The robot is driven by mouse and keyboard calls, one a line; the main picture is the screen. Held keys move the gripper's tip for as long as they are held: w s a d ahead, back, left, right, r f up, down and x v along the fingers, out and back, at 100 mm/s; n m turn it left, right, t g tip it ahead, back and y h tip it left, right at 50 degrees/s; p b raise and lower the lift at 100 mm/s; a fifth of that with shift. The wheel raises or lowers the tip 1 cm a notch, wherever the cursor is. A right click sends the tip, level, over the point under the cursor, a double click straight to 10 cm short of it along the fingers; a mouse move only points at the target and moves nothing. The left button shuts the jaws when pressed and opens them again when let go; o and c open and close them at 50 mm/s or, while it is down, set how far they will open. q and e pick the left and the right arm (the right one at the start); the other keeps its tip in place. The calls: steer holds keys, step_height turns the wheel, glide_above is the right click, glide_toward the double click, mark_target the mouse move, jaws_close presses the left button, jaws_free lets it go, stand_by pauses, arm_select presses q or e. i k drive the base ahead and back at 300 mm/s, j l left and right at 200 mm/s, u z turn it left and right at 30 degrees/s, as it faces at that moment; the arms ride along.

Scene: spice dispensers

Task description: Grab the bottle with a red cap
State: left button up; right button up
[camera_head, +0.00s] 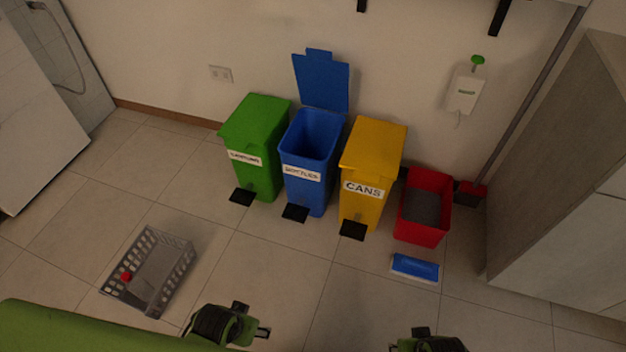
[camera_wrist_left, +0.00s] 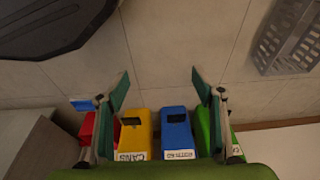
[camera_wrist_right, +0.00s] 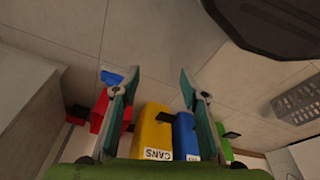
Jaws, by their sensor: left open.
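A small red spot (camera_head: 126,277), which looks like a bottle's red cap, shows at the left end of the grey crate (camera_head: 150,234) on the floor. The bottle's body cannot be made out. The crate also shows at the upper right of the left wrist view (camera_wrist_left: 287,40) and at the right of the right wrist view (camera_wrist_right: 298,100). My left gripper (camera_head: 252,320) is open and empty, to the right of the crate in the head view; its fingers are spread in the left wrist view (camera_wrist_left: 160,88). My right gripper (camera_wrist_right: 159,80) is also open and empty, farther right.
A green bin (camera_head: 257,130), an open blue bin (camera_head: 302,173) labelled bottles and a yellow bin (camera_head: 372,145) labelled cans stand along the wall. A red bucket (camera_head: 420,237) and a blue brush (camera_head: 415,267) are to their right. The tiled floor between crate and bins is clear.

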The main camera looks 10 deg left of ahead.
mark_target(136, 284)
steer(key=u, duration=2)
